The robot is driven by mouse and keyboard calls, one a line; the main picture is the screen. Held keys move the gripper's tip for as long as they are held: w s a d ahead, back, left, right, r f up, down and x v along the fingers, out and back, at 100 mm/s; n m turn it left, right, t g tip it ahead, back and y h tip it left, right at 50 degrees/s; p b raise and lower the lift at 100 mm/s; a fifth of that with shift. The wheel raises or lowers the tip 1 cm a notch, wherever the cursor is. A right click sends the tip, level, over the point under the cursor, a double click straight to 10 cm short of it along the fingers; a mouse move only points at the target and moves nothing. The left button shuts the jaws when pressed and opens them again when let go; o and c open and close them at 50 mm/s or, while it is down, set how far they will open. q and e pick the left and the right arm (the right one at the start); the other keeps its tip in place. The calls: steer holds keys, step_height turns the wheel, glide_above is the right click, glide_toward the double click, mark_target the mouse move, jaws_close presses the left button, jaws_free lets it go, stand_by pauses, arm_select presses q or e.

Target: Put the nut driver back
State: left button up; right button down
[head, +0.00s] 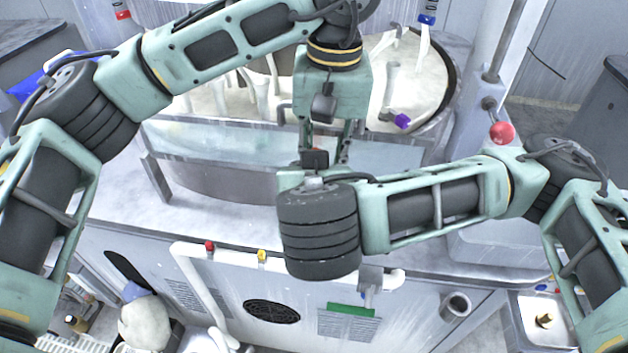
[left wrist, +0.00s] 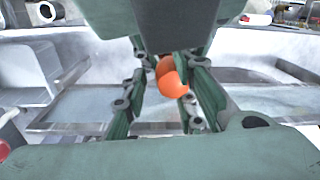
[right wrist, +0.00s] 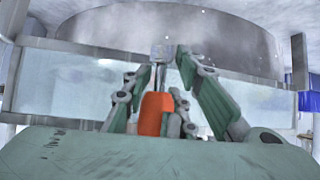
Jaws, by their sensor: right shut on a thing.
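The nut driver has an orange handle and a metal shaft with a pale tip. In the right wrist view its handle (right wrist: 155,114) sits between the fingers of my right gripper (right wrist: 165,68), which is shut on it. In the left wrist view the rounded orange handle (left wrist: 172,80) shows between the fingers of my left gripper (left wrist: 160,78). In the head view my left gripper (head: 325,148) points down with its fingers apart, just beyond my right wrist. My right fingers and the nut driver are hidden there. I cannot tell whether the left fingers touch the handle.
A round basin (head: 437,105) with pale upright parts and a purple-tipped piece (head: 402,121) stands behind the grippers. A red ball knob (head: 502,132) is at right. The front rail (head: 187,262) carries red (head: 209,246) and yellow (head: 261,255) pieces. A cup-like holder (head: 456,305) is lower right.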

arm_select(q)
steer(key=shift+o, duration=1.3)
steer(key=shift+w+a, duration=0.1)
steer(key=shift+a, duration=0.05)
arm_select(e)
steer(key=shift+d, duration=0.1)
arm_select(q)
steer(key=shift+r, duration=0.1)
